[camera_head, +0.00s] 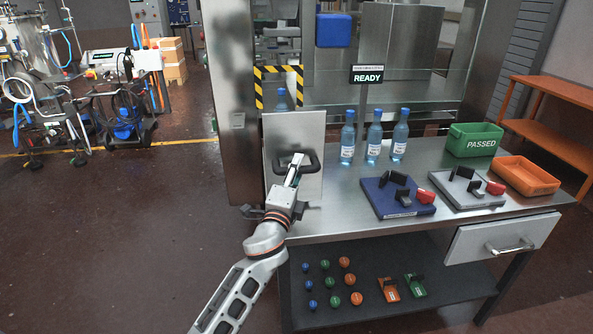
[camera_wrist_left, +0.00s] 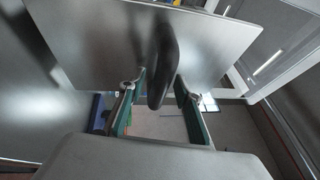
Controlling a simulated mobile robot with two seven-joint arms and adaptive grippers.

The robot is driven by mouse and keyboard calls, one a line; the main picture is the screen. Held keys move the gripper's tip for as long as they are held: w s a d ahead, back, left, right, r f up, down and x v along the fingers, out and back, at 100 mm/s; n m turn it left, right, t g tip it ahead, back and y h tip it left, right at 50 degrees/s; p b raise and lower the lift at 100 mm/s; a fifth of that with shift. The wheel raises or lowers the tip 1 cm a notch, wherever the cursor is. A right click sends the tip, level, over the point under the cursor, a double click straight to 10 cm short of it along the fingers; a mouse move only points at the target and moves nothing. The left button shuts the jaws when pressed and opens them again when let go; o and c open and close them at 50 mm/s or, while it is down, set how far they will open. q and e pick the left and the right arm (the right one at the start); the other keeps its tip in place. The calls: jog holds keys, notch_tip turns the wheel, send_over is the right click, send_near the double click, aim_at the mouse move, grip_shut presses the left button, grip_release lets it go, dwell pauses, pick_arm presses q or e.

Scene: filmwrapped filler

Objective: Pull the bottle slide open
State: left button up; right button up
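The bottle slide is a flat upright metal plate (camera_head: 290,133) with a black loop handle (camera_head: 311,160), at the left end of the steel bench. A blue-capped bottle (camera_head: 282,99) shows behind its top edge. My left gripper (camera_head: 294,169) is at the handle. In the left wrist view the black handle (camera_wrist_left: 165,62) passes between the two fingers (camera_wrist_left: 160,84), with narrow gaps visible on both sides. The fingers look open around it; firm contact does not show. My right gripper is out of view.
Three bottles (camera_head: 374,138) stand on the bench behind a blue fixture (camera_head: 383,207) and a grey fixture (camera_head: 483,202). A green PASSED bin (camera_head: 474,141) and an orange tray (camera_head: 526,178) are at right. A READY sign (camera_head: 367,76) stands behind.

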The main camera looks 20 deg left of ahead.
pick_arm(q)
jog(key=s+f, duration=0.2)
jog(key=s, duration=1)
dwell(0.4)
jog(key=s+a+f+n+g+h, duration=0.1)
jog(key=s+f+n+g, duration=0.2)
jog(key=f, duration=0.6)
jog(key=s+f+n+g, duration=0.1)
jog(key=s+f+n, duration=0.2)
jog(key=s+f, duration=0.4)
jog(key=s+f+n+g+h, duration=0.1)
jog(key=s+f+n+g, duration=0.4)
jog(key=s+f, duration=1.1)
jog(key=n, duration=0.3)
jog(key=shift+a+f+h, duration=0.3)
jog(key=shift+f+h, duration=0.05)
jog(key=shift+h, duration=0.05)
